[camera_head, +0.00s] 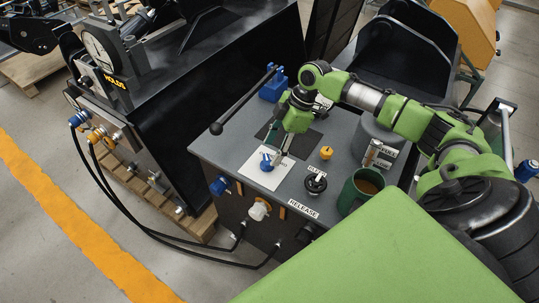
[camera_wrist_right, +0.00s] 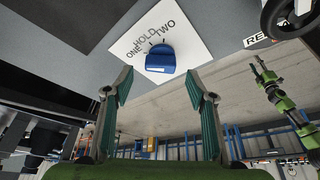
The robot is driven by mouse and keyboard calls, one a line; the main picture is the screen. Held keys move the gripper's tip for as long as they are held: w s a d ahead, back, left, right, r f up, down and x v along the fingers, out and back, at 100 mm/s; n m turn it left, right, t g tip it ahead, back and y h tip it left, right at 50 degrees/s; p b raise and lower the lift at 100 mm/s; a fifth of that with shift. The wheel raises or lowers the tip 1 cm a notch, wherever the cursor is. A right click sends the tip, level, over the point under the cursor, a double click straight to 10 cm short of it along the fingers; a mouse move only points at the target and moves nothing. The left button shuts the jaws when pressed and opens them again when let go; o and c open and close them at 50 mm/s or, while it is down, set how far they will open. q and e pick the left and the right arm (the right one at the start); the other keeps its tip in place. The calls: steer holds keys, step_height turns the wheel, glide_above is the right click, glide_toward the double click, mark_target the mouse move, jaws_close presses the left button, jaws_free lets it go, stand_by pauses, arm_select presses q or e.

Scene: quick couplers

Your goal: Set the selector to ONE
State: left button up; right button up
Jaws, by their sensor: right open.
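The selector is a blue knob (camera_head: 266,162) on a white plate (camera_head: 256,174) on the grey console top. In the right wrist view the knob (camera_wrist_right: 160,63) sits on the white plate (camera_wrist_right: 188,45), with the words ONE, HOLD and TWO around it. I cannot tell for certain which word the knob points at. My right gripper (camera_head: 282,148) is just above and beside the knob. In the wrist view its open, empty fingers (camera_wrist_right: 160,82) stand apart, one to each side of the knob's near edge. My left gripper is not in view.
A black BLEED knob (camera_head: 315,183), a yellow knob (camera_head: 326,152) and a green mug (camera_head: 358,190) stand to the right on the console. A black lever (camera_head: 243,102) with a blue base lies at the back left. Black hoses (camera_head: 150,230) hang at the left.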

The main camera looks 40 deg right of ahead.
steer(key=v, duration=0.7)
steer(key=shift+r, duration=0.35)
steer(key=shift+s+d, duration=0.1)
